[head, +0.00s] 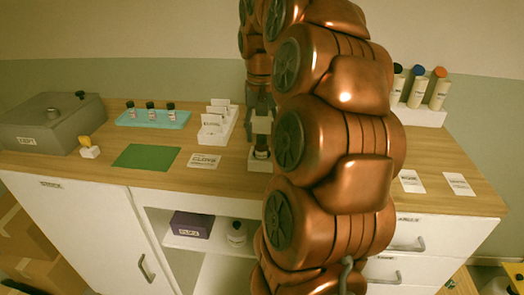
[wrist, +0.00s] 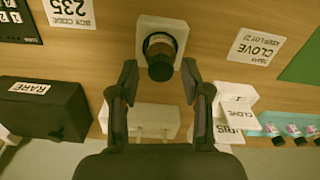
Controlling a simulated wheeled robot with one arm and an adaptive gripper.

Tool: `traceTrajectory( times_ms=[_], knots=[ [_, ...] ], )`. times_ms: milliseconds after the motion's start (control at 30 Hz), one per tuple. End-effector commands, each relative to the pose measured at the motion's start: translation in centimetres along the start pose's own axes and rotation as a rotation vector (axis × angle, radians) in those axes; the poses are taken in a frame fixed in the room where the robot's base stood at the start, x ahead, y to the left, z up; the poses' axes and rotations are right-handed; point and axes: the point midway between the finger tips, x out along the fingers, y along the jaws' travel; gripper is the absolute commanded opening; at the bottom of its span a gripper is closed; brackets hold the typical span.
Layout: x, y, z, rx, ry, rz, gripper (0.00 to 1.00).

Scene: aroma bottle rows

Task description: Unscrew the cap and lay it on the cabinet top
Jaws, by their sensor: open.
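A small bottle with a dark cap (wrist: 160,66) stands in a white square holder (wrist: 172,26) in the wrist view. The cap is on the bottle. In the head view the bottle (head: 261,154) shows below my gripper, in front of the white card organiser. My gripper (wrist: 159,78) is open, with one finger on each side of the cap and a gap at both sides. It also shows in the head view (head: 262,128), partly hidden by my arm. The wooden cabinet top (head: 230,178) carries the holder.
A clove card (head: 204,161) and a green mat (head: 146,157) lie left of the bottle. A white card organiser (head: 216,128) stands behind. Further left are a teal tray (head: 175,124) with bottles and a grey box (head: 40,125). A black "RARE" box (wrist: 45,108) shows in the wrist view.

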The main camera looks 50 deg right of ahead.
Motion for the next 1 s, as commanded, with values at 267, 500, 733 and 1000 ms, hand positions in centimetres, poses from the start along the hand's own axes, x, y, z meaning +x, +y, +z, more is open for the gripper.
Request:
traceTrajectory(
  times_ms=[267,500,733,1000],
  knots=[
    [0.57,0.06,-0.09,0.334,0.002,0.000,0.47],
    [0.50,0.04,-0.11,0.609,0.001,0.000,0.47],
    [0.27,0.04,-0.05,0.866,0.001,0.001,0.47],
    [0.14,0.04,-0.04,1.163,0.001,0.000,0.47]
  ],
)
